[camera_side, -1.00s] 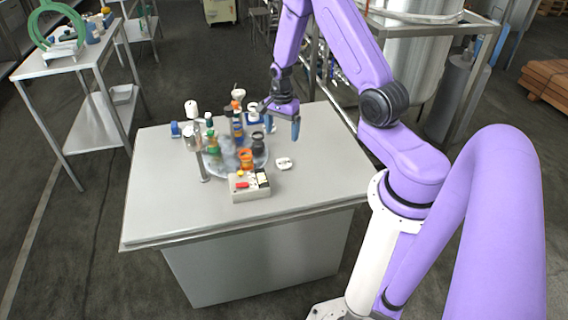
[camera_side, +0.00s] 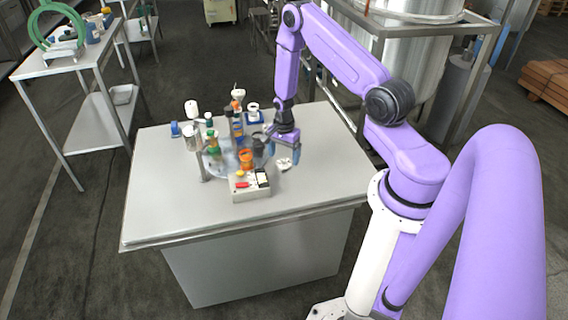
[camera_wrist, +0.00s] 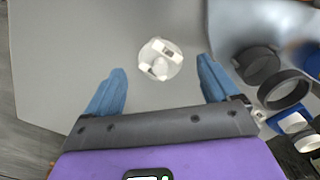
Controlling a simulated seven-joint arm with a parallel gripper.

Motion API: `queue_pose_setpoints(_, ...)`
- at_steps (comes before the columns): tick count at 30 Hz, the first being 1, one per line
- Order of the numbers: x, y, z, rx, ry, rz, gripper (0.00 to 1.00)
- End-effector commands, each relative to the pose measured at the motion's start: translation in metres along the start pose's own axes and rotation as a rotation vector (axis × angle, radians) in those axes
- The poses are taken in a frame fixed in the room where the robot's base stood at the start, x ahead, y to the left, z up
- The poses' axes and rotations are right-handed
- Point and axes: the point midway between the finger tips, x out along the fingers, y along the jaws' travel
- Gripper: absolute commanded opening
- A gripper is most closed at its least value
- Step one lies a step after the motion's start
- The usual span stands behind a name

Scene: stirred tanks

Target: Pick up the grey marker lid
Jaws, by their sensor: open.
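My gripper (camera_side: 283,152) is open and empty, low over the table at this piece. In the wrist view my blue fingertips (camera_wrist: 162,76) stand apart on either side, with the piece centred just beyond them. I cannot tell the exact height of the fingertips above the table.
Left of the gripper, a round grey tray (camera_side: 222,172) holds bottles and an orange jar (camera_side: 246,159). A box with a red button (camera_side: 250,187) stands in front. Dark rings (camera_wrist: 283,89) lie close to the right finger in the wrist view. The table's right side is clear.

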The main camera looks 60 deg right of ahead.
Motion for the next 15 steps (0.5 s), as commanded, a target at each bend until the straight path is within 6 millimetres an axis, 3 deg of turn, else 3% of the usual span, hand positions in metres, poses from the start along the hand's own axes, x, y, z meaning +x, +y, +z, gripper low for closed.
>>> queue_pose_setpoints(6,0.019,0.000,0.000,0.000,0.000,0.001,0.88)
queue_pose_setpoints(14,0.021,0.000,0.000,-0.001,0.000,0.000,0.88)
queue_pose_setpoints(15,0.021,0.000,0.000,-0.001,0.000,0.000,0.82)
